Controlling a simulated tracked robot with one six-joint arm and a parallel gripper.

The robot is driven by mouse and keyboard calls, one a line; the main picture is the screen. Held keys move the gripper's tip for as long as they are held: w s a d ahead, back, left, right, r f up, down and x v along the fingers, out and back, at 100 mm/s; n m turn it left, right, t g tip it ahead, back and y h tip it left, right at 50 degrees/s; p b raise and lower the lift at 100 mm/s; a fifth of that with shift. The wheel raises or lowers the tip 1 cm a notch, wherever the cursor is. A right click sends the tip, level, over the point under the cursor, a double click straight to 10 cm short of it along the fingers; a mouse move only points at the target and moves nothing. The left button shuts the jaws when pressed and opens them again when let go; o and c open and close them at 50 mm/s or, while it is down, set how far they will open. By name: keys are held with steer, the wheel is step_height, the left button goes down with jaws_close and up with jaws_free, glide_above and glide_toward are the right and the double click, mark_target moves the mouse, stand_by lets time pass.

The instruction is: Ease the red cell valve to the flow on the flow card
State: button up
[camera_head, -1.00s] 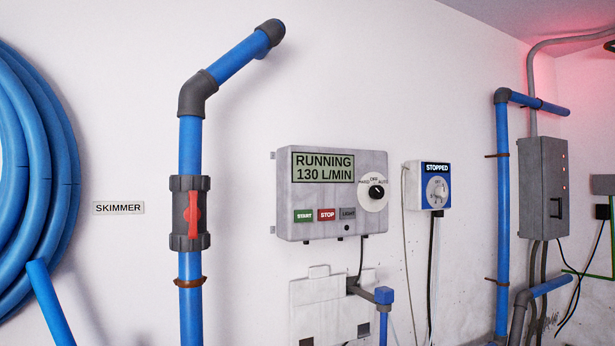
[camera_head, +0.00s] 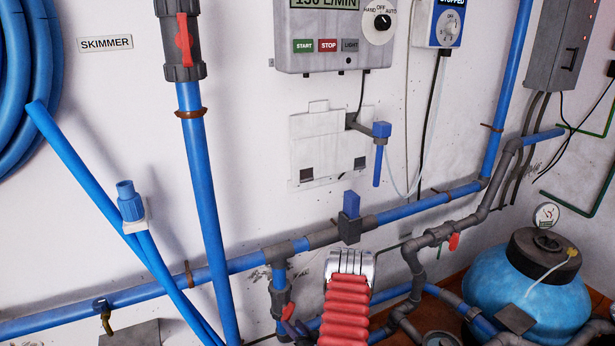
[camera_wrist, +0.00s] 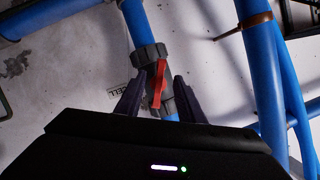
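In the wrist view, the cell valve (camera_wrist: 149,58) is a grey body on a blue pipe with a red lever handle (camera_wrist: 158,82). A partly hidden wall label beside it seems to read CELL. My gripper (camera_wrist: 157,97) is open, its two dark fingers on either side of the red handle, with a gap showing on both sides. I cannot tell how deep the handle sits between them. The pump panel display (camera_head: 325,3) is cut by the top edge and reads about 130 L/MIN. I see no flow card.
Another red-handled valve (camera_head: 184,40) is on the tall blue pipe near the SKIMMER label (camera_head: 105,44). A small red-handled valve (camera_head: 454,241) sits on grey pipework at right. A blue round tank (camera_head: 530,300) stands lower right. Pipes crowd the low wall.

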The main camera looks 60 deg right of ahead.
steer(key=shift+s+a, duration=0.4)
steer(key=shift+s, duration=0.2)
steer(key=shift+s+a, duration=0.35)
steer(key=shift+s, duration=0.25)
